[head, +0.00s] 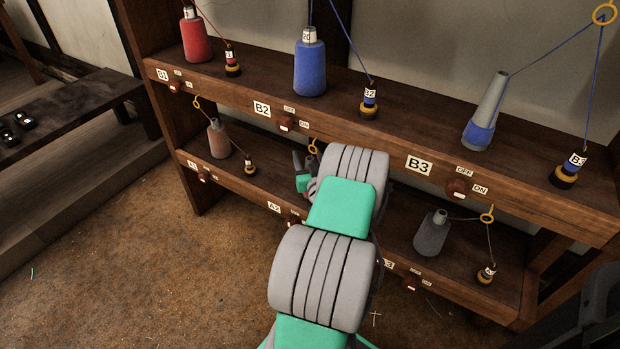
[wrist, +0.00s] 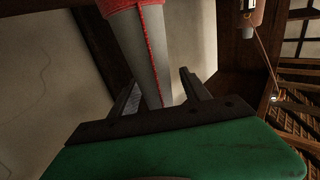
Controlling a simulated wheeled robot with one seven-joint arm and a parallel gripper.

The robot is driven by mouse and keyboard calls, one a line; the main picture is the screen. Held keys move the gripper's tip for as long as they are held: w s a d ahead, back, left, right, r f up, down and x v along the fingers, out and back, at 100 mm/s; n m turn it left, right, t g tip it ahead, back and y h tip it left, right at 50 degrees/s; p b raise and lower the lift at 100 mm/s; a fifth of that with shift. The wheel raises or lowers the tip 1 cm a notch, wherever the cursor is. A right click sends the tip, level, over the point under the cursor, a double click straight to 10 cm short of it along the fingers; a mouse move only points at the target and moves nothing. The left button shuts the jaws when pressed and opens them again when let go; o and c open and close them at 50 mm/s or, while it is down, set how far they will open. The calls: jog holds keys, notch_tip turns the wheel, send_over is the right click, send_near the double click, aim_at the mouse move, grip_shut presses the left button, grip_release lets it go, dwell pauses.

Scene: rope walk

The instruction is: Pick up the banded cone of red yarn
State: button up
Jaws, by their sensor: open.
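A red yarn cone (head: 196,38) with a pale top and a small dark-marked band stands upright at B1 on the upper shelf, far left in the head view. In the wrist view a grey cone with red yarn (wrist: 130,5) at its wide end and a red strand along its side lies between and beyond the fingers of my gripper (wrist: 160,78). The fingers are open, with a gap visible beside the cone. In the head view my arm reaches to the lower shelf near A2 and hides the fingers. A grey cone tip (head: 297,160) shows there.
The upper shelf also holds blue cones (head: 310,68) (head: 478,134) and small banded bobbins. The lower shelf has a brownish cone (head: 218,138) at A1 and a grey cone (head: 431,233) at right. Threads run through rings (head: 605,14). Floor in front is clear.

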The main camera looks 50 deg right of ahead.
jog(key=shift+c, duration=0.4)
jog(key=shift+s, duration=0.1)
grip_shut()
